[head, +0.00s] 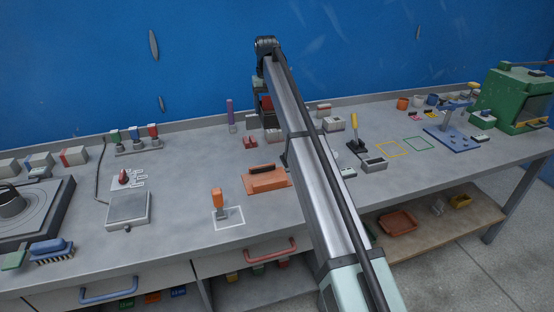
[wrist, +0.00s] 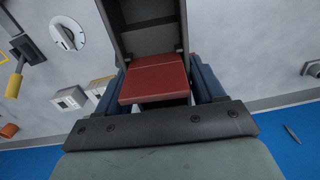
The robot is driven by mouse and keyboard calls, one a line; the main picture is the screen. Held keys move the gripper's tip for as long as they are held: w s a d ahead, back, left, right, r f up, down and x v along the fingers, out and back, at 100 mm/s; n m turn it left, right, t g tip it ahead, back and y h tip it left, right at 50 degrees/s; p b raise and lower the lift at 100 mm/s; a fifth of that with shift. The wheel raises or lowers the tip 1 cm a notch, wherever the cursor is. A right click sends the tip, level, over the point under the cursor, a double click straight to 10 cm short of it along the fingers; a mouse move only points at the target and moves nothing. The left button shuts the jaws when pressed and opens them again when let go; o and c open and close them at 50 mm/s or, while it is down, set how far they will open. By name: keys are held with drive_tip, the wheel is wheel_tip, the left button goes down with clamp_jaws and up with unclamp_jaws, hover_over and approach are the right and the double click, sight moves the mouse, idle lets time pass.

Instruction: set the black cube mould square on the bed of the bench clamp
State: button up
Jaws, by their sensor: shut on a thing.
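My gripper (wrist: 160,95) is shut, its blue fingers on either side of a red block-like part (wrist: 155,80). A dark, box-like piece (wrist: 150,38) adjoins this red part and looks like the black cube mould. In the head view, my arm link partly hides the held dark and red piece (head: 266,103), which is near the back of the bench. A blue fixture (head: 452,139) with a flat bed and an upright stands at the right; it looks like the bench clamp. Its bed looks mostly bare. I cannot tell how square the held piece sits in the fingers.
A black toggle device with a yellow handle (head: 354,122) stands between my arm and the blue fixture. Yellow (head: 392,150) and green (head: 418,144) outlines mark clear bench. A green machine (head: 512,98) stands at far right. Several small grey boxes (head: 333,124) lie near my arm.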

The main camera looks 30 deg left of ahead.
drive_tip(key=shift+w+a+r+n, duration=0.1)
drive_tip(key=shift+w+a+n, duration=0.3)
drive_tip(key=shift+f, duration=0.35)
wheel_tip(320, 180, down, 17)
drive_tip(key=shift+f, duration=0.15)
drive_tip(key=shift+f, duration=0.15)
drive_tip(key=o, duration=0.9)
wheel_tip(320, 180, up, 12)
drive_tip(key=shift+r, duration=0.2)
drive_tip(key=shift+c, duration=0.3)
